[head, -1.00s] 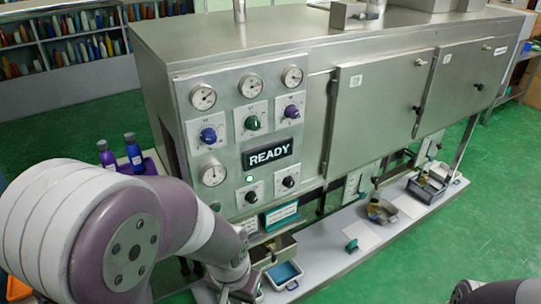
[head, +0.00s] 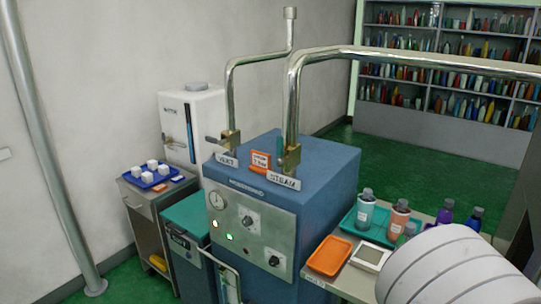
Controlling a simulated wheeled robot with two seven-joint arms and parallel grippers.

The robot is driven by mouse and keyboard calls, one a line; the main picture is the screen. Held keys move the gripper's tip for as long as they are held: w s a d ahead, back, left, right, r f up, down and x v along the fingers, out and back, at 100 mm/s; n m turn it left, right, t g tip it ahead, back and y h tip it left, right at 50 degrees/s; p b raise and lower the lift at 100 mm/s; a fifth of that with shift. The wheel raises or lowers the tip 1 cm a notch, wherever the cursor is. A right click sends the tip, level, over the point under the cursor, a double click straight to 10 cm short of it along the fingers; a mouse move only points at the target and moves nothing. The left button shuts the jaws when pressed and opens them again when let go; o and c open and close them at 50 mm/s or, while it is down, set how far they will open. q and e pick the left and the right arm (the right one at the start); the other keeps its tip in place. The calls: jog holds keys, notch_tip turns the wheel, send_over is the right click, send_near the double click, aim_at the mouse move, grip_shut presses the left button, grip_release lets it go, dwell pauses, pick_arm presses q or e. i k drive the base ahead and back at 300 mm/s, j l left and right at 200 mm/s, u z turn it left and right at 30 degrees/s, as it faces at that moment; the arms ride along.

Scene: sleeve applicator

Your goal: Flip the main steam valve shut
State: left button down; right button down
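The main steam valve (head: 291,158) is a small brass body at the foot of the thick steel pipe, on top of the blue boiler (head: 325,165). A plate reading "STEAM" (head: 284,181) sits just in front of it. A dark upright piece shows at its left side; I cannot tell clearly how its handle is set. A second brass valve (head: 231,143) stands to the left, behind a "VENT" plate (head: 226,159), with a lever pointing left. Neither gripper is in view. A pale arm link of mine fills the lower right corner.
An orange tag (head: 261,161) stands between the valves. The boiler front has a gauge, knobs and lit lamps. At right, a counter holds an orange tray (head: 329,255) and a teal tray (head: 370,232) with bottles. A blue tray (head: 154,176) with white cups sits left.

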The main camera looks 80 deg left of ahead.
aim_at(280, 160)
jog(key=u, duration=2.65)
